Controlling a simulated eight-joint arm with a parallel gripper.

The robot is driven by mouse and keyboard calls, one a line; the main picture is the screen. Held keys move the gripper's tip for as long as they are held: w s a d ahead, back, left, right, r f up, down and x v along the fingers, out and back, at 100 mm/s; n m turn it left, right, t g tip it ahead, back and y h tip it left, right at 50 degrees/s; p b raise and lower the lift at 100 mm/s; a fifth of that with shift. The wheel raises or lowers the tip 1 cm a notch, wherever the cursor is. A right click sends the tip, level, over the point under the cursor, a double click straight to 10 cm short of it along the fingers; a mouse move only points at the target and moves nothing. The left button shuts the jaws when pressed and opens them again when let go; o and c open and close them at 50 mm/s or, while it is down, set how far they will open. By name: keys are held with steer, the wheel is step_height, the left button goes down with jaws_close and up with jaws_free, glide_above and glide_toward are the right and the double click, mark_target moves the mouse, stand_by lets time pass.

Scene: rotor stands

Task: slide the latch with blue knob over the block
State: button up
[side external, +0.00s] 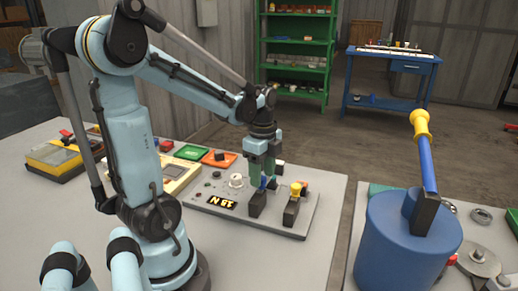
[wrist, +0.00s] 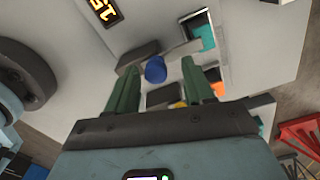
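The blue knob (side external: 263,183) stands up from a dark block-like fixture (side external: 257,205) on a light grey panel (side external: 230,212). In the wrist view the blue knob (wrist: 155,70) lies between the two green fingertips, beside a dark grey bar (wrist: 138,55). My gripper (side external: 263,172) is above the fixture, pointing down. In the wrist view my gripper (wrist: 160,67) is open, with gaps visible beside the knob. I cannot tell the latch and the block apart clearly; the fingers and fixture partly hide them.
A yellow knob (side external: 296,188) on a second dark fixture (side external: 291,212) stands close on the right. The panel also carries a display (side external: 222,201) and a white dial (side external: 236,180). A large blue cylinder (side external: 405,245) with a yellow-handled lever (side external: 421,125) stands farther right.

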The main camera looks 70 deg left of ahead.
mark_target(263, 177)
steer(key=shift+r, duration=0.1)
step_height(263, 177, up, 12)
stand_by(0.8)
steer(key=w+d+f+n+t, duration=0.1)
steer(key=d+f+n+t, duration=0.2)
steer(key=d+n, duration=0.3)
steer(key=w+d+f+n+t, duration=0.1)
steer(key=d+f+n+t, duration=0.3)
steer(key=d, duration=0.5)
steer(key=shift+d+f+n, duration=0.15)
steer(key=shift+d+n, duration=0.1)
steer(key=shift+n, duration=0.75)
